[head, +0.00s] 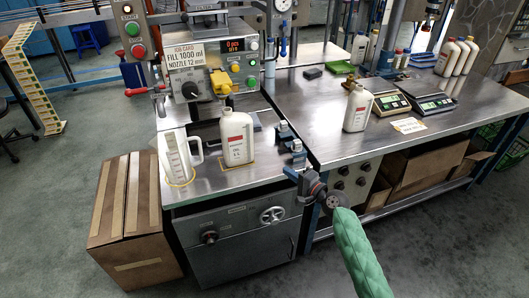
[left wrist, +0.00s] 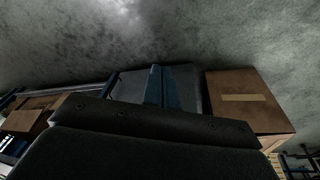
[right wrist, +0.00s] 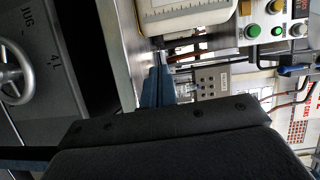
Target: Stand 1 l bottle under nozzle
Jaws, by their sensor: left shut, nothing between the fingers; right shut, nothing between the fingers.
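A white bottle with a red-and-white label (head: 237,137) stands upright on a yellow-edged spot at the front of the filling machine (head: 205,78). A similar, smaller-looking white bottle (head: 355,108) stands upright on the right bench. I cannot read their sizes surely. A yellow part (head: 221,83) shows on the machine above the first bottle; the nozzle tip is not clear. My right gripper (head: 291,173) is shut and empty at the machine bench's front right, apart from both bottles. In the right wrist view its fingers (right wrist: 156,85) point toward a white bottle (right wrist: 190,17). My left gripper (left wrist: 162,85) is shut and empty.
A clear jug (head: 180,158) stands left of the first bottle. Two scales (head: 434,105) and several white bottles (head: 456,57) stand on the right bench. A cardboard box (head: 125,215) is on the floor at left.

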